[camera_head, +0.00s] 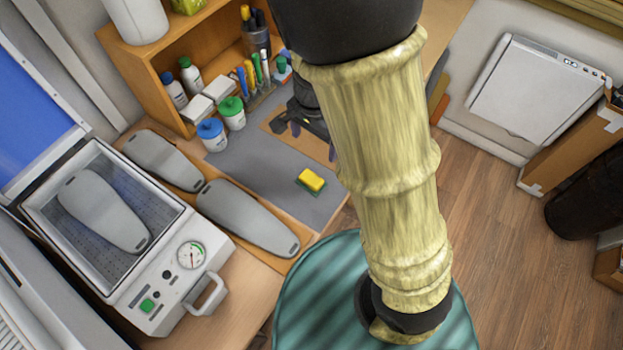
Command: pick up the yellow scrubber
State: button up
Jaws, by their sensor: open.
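The yellow scrubber (312,179) is a small yellow block with a green underside. It lies on the grey mat (255,164) near the front right corner of the workbench. My gripper (293,128) is dark and shows behind my arm, above and to the left of the scrubber in the picture. It is open and apart from the scrubber. My arm hides part of the gripper and the bench to the right.
Two grey insole forms (247,217) lie left of the scrubber. A forming machine (125,235) holds another form at the left. Bottles with blue (212,134) and green (232,113) lids, markers and a wooden shelf (150,85) stand behind. The mat around the scrubber is clear.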

jog(key=b, duration=0.2)
send_over(311, 178)
jog(key=f, duration=1.2)
jog(key=shift+s+d+f, duration=0.1)
jog(key=shift+s+d, duration=0.2)
jog(key=shift+d, duration=0.05)
jog(key=f, duration=0.5)
jog(key=shift+w+a+f, duration=0.1)
jog(key=shift+w+a, duration=0.15)
jog(key=shift+w, duration=0.05)
jog(key=c, duration=1.1)
